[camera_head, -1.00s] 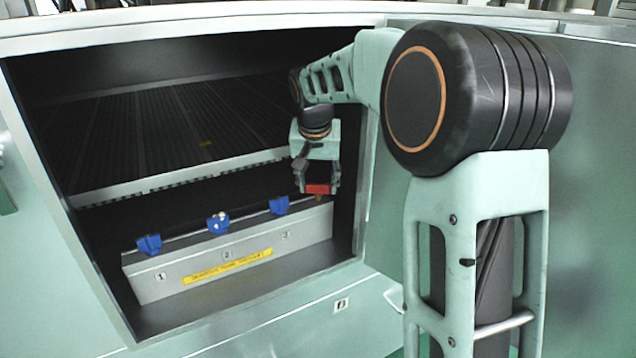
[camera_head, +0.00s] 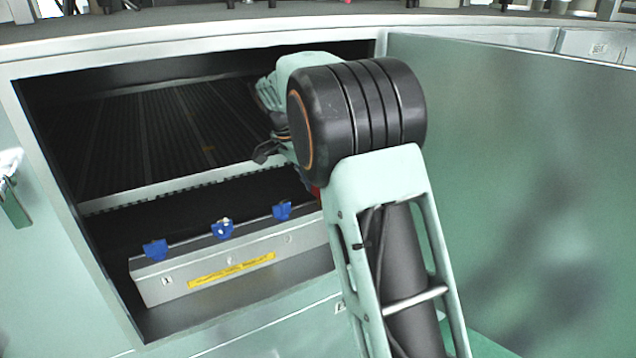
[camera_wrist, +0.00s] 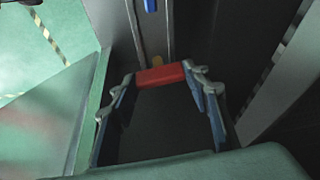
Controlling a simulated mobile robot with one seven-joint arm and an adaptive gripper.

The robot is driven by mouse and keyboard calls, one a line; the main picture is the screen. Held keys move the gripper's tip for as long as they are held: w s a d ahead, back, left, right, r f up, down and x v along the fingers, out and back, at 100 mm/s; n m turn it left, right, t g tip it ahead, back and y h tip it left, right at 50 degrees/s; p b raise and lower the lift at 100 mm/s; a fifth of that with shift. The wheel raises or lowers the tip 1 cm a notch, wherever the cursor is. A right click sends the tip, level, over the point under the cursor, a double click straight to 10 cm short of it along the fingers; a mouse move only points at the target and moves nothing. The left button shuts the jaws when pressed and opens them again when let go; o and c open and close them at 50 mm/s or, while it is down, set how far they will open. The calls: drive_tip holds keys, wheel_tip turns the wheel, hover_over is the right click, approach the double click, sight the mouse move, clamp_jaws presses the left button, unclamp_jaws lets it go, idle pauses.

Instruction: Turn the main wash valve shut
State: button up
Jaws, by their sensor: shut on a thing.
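The main wash valve's red handle (camera_wrist: 160,76) spans between the fingertips of my gripper (camera_wrist: 159,82) in the wrist view, with a finger touching each end. My gripper is shut on it. A small brass-coloured part (camera_wrist: 157,60) shows just beyond the handle. In the head view only a sliver of red (camera_head: 315,191) shows at the right end of the grey manifold box (camera_head: 295,247). My own arm hides the gripper and most of the valve there.
Three blue valve handles (camera_head: 155,250) stand along the manifold, which carries a yellow label (camera_head: 231,270). A slatted rack (camera_head: 170,135) lies above and behind it. The cabinet opening surrounds them, with an open door (camera_head: 520,190) at the right, close to my arm.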

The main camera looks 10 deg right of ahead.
drive_tip(key=shift+w+r+m+g+p, duration=0.1)
drive_tip(key=shift+m+g+p, duration=0.2)
drive_tip(key=shift+m+p, duration=0.35)
drive_tip(key=shift+m, duration=0.35)
drive_tip(key=o, duration=1.2)
drive_tip(key=shift+c, duration=0.2)
drive_tip(key=a+r, duration=0.2)
drive_tip(key=shift+s+a+r, duration=0.2)
drive_tip(key=shift+s+r, duration=0.15)
drive_tip(key=shift+s, duration=0.05)
drive_tip(key=s+a, duration=0.1)
drive_tip(key=a, duration=0.2)
drive_tip(key=s+a, duration=0.1)
drive_tip(key=a, duration=0.2)
drive_tip(key=s+a, duration=0.1)
drive_tip(key=a, duration=0.3)
drive_tip(key=shift+s+a, duration=0.1)
